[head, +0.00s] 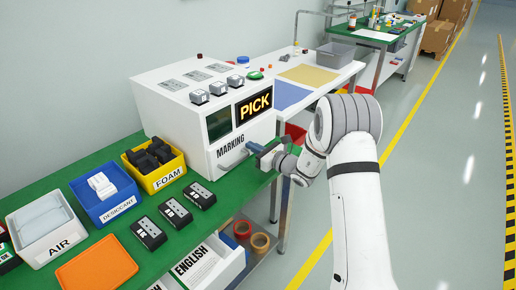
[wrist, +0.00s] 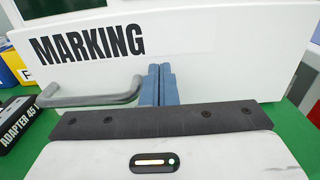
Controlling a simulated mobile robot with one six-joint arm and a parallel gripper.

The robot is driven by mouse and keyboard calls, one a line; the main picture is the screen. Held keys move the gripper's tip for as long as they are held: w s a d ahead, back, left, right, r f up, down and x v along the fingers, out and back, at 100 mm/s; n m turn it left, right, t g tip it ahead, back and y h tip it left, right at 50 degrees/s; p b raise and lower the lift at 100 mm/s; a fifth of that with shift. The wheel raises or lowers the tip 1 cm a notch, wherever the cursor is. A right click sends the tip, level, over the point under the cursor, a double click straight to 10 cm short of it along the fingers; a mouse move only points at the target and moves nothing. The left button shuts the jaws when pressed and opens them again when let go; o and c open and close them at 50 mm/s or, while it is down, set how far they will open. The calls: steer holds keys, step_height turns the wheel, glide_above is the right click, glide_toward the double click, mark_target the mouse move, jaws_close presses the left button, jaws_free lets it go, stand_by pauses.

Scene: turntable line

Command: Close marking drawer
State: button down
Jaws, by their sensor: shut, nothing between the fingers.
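The marking drawer is the white panel with the black MARKING label (head: 231,146), low on the front of the white machine (head: 170,115). Its front (wrist: 220,45) fills much of the wrist view, with a grey bar handle (wrist: 90,98) at lower left. My gripper (head: 254,148) is at the drawer front. In the wrist view its blue fingers (wrist: 159,84) are together and empty, just right of the handle's right end, pointing at the panel. I cannot tell whether the fingertips touch the panel, or how far the drawer stands out.
Foam (head: 176,171), desiccant (head: 81,204) and air (head: 30,240) bins and several black adapters (head: 148,232) stand on the green bench left of my arm. A white table (head: 338,76) stands behind the machine. The floor at right is clear.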

steer(key=shift+d+r, duration=0.1)
steer(key=shift+d, duration=0.2)
steer(key=v, duration=1.4)
steer(key=s+a+r+n+g+h+p, duration=0.1)
steer(key=s+a+r+n+g+p, duration=0.2)
steer(key=s+r+n+g, duration=0.5)
steer(key=s+a+r+n+g+h+p, duration=0.2)
steer(key=s+a+r+n+g, duration=0.3)
steer(key=s, duration=0.7)
steer(key=s+d+r+n+t+h+p, duration=0.2)
steer(key=s+d+n+h, duration=0.3)
steer(key=d, duration=0.3)
steer(key=s+d+r+n+t+h+p, duration=0.2)
steer(key=s+d+r+n+h+p, duration=0.1)
steer(key=s+d+r+n+h, duration=0.2)
steer(key=s+d+n+h, duration=0.1)
steer(key=s+d+n, duration=0.1)
steer(key=d, duration=0.1)
steer(key=shift+n+t, duration=0.3)
steer(key=shift+s+a, duration=0.1)
